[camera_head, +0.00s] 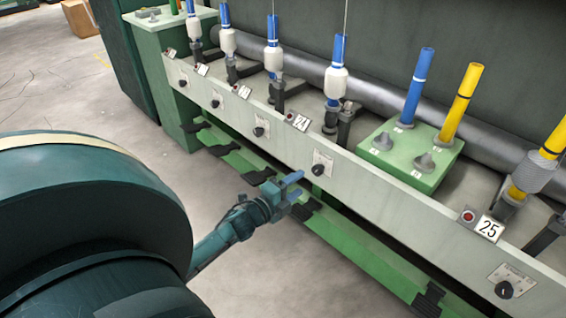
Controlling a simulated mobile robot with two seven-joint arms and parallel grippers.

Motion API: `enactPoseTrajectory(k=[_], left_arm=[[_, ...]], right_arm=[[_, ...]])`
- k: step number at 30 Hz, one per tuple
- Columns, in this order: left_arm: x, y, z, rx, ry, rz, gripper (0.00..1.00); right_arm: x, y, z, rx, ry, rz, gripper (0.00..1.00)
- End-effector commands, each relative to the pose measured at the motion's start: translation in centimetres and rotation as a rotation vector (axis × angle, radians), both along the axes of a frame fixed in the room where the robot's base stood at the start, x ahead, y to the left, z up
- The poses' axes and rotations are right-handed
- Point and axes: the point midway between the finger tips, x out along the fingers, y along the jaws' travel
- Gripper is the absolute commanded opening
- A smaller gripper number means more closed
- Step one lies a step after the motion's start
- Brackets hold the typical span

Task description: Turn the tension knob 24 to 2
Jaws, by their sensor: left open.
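The tension knob 24 (318,169) is a small black knob on the pale front rail, below and right of the plate marked 24 (298,121). A small scale plate sits just above it; its figures are too small to read, so I cannot tell the setting. My left gripper (297,186) is open and empty, its blue fingertips just left of and below the knob in the picture, apart from it. My right gripper is not in view.
Similar black knobs line the pale rail (390,215), including one under plate 25 (503,289). Black pedals (260,176) stick out below along the green beam. A green box (408,160) with grey knobs stands on top. Floor at left is mostly clear.

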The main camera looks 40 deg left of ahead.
Motion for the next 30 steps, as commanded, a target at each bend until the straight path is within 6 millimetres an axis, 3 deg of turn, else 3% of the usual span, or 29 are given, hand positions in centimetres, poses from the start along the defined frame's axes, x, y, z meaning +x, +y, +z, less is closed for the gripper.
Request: enactPoseTrajectory(k=[3,9,30], left_arm=[[-2.5,0.1,0.3,-0.001,0.002,0.001,0.51],[-4.8,0.3,0.4,-0.001,0.001,0.0,0.51],[-5.3,0.3,0.4,0.0,0.0,0.0,0.51]], right_arm=[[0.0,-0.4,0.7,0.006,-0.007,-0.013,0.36],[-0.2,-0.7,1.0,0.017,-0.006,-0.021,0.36],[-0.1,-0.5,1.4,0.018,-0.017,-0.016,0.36]])
